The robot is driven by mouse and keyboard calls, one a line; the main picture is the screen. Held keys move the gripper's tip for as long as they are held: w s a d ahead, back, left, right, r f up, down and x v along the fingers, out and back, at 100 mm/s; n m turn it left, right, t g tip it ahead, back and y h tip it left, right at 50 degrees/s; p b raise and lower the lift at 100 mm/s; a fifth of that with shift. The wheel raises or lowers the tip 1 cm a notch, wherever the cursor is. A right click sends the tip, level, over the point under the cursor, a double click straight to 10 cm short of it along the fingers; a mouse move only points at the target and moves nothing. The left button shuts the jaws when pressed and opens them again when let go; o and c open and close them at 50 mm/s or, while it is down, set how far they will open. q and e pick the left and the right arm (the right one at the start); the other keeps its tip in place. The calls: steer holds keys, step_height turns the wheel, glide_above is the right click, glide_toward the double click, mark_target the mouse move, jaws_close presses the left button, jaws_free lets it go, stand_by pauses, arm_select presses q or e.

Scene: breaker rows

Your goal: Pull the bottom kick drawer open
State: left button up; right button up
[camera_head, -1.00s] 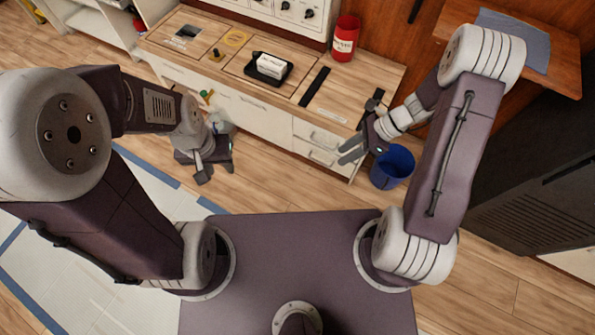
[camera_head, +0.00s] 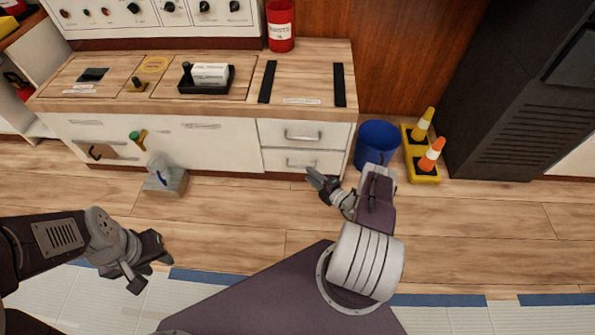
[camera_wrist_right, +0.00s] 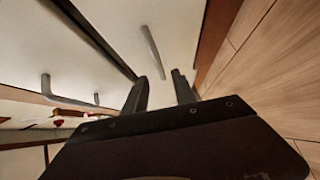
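The bottom drawer (camera_head: 280,159) is the lower of two white drawers at the right end of the cabinet. It looks shut, with a slim metal bar handle (camera_head: 301,163). My right gripper (camera_head: 314,179) is low in front of it, near its right side. In the right wrist view my right gripper (camera_wrist_right: 160,82) is open and empty. The bar handle (camera_wrist_right: 151,48) shows beyond it, its near end appearing between the fingertips; contact cannot be told. My left gripper (camera_head: 150,270) is open and empty above the floor at lower left.
The upper drawer (camera_head: 303,127) is shut; its handle (camera_wrist_right: 62,98) shows at left in the right wrist view. A blue bin (camera_head: 378,143) stands right of the cabinet, beside a yellow base (camera_head: 422,172) with cones.

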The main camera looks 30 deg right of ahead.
mark_target(300, 167)
steer(key=b+x, duration=0.1)
steer(key=x, duration=0.2)
steer(key=b+x, duration=0.1)
steer(key=x, duration=0.2)
steer(key=shift+f+b, duration=0.25)
steer(key=shift+b, duration=0.15)
steer(key=shift+w+a+r, duration=0.1)
steer(key=shift+w, duration=0.2)
steer(key=shift+c, duration=0.3)
jaws_close()
stand_by(0.3)
